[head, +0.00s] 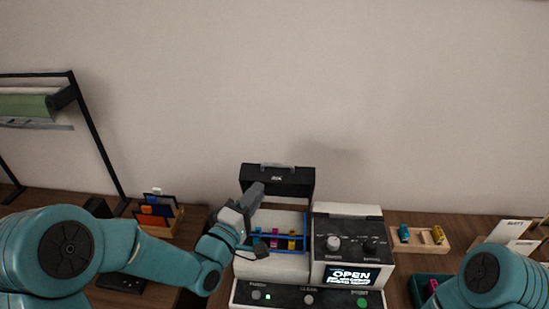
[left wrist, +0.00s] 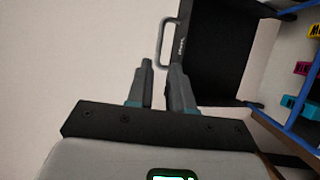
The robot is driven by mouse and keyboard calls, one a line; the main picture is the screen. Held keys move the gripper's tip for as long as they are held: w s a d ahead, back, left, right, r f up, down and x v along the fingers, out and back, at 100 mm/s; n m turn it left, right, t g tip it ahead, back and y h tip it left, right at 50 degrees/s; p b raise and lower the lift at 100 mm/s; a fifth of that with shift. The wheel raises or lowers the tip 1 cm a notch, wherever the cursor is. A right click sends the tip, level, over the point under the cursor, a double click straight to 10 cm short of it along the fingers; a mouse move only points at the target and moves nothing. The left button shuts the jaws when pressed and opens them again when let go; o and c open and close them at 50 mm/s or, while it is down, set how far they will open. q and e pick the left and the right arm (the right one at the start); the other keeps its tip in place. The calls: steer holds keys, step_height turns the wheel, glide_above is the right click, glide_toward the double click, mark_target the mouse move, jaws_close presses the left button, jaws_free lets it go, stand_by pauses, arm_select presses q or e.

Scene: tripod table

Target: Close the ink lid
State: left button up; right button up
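The ink lid (head: 290,186) is a black panel standing raised at the back of the white printer, with a grey handle along its top edge. In the left wrist view the lid (left wrist: 208,50) and its handle (left wrist: 163,43) are beyond my fingers. Below the lid is the open blue-framed ink bay (head: 262,219) with coloured cartridges. My left gripper (head: 255,190) is in front of the lid's left part. In the left wrist view its fingers (left wrist: 160,75) are a little apart with nothing between them. My right gripper is out of view; only part of my right arm shows.
A control box (head: 347,240) with knobs and a screen reading OPEN stands right of the bay. A wooden tray (head: 418,245) holds small cartridges farther right. A card holder (head: 160,222) and a black roll stand (head: 95,130) are at left. The wall is behind.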

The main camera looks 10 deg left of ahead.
mark_target(277, 166)
arm_select(q)
steer(key=p+x, duration=0.3)
steer(key=x, duration=0.7)
steer(key=shift+w+r, duration=0.15)
steer(key=shift+w, duration=0.05)
steer(key=shift+w+d+p, duration=0.25)
steer(key=shift+w+p, duration=0.05)
steer(key=shift+w, duration=0.1)
steer(key=shift+a, duration=0.1)
jaws_close()
